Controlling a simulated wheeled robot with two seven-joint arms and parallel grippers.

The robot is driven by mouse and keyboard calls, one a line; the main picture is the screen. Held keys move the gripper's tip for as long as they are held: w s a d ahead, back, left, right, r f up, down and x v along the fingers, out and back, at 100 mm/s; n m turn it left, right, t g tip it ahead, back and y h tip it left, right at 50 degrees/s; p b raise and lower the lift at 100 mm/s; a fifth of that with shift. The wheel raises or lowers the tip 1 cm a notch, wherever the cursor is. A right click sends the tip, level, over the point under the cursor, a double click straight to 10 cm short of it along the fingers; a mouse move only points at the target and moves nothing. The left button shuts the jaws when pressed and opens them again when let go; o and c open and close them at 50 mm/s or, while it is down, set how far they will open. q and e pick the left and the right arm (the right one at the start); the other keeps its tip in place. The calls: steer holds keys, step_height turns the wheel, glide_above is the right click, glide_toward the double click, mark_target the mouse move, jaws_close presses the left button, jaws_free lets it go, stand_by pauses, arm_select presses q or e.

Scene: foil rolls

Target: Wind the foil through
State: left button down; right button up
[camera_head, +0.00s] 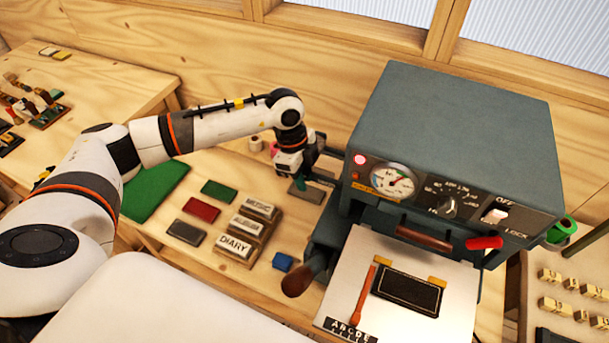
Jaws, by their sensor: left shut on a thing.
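The grey foil machine (455,120) stands on the bench, with a dial, a knob and a lit pink lamp on its front. A green foil roll (563,229) shows at its right side. My left gripper (301,172) points down beside the machine's left side and is shut on a small teal-green piece, mostly hidden by the gripper. I cannot tell how this piece joins the machine. A silver plate (350,290) with a black panel (408,290) lies in front under the machine's head. My right gripper is not in view.
A dark lever handle (300,278) sticks out at the machine's front left. Labelled blocks (235,247), coloured pads (201,209) and a green mat (155,190) lie left of it. A rack of letter tiles (563,293) stands right. Small rolls (256,145) stand behind my left arm.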

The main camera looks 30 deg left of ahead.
arm_select(q)
steer(key=shift+a+f+y+b, duration=0.15)
steer(key=shift+y+b, duration=0.15)
steer(key=shift+y, duration=0.7)
steer(key=shift+a+r+y+b, duration=0.15)
steer(key=shift+y+b, duration=0.15)
steer(key=shift+y, duration=0.7)
steer(key=shift+f, duration=0.15)
steer(key=c, duration=1.2)
jaws_free()
steer(key=shift+c, duration=0.2)
steer(key=shift+s, duration=0.1)
steer(key=shift+r, duration=0.2)
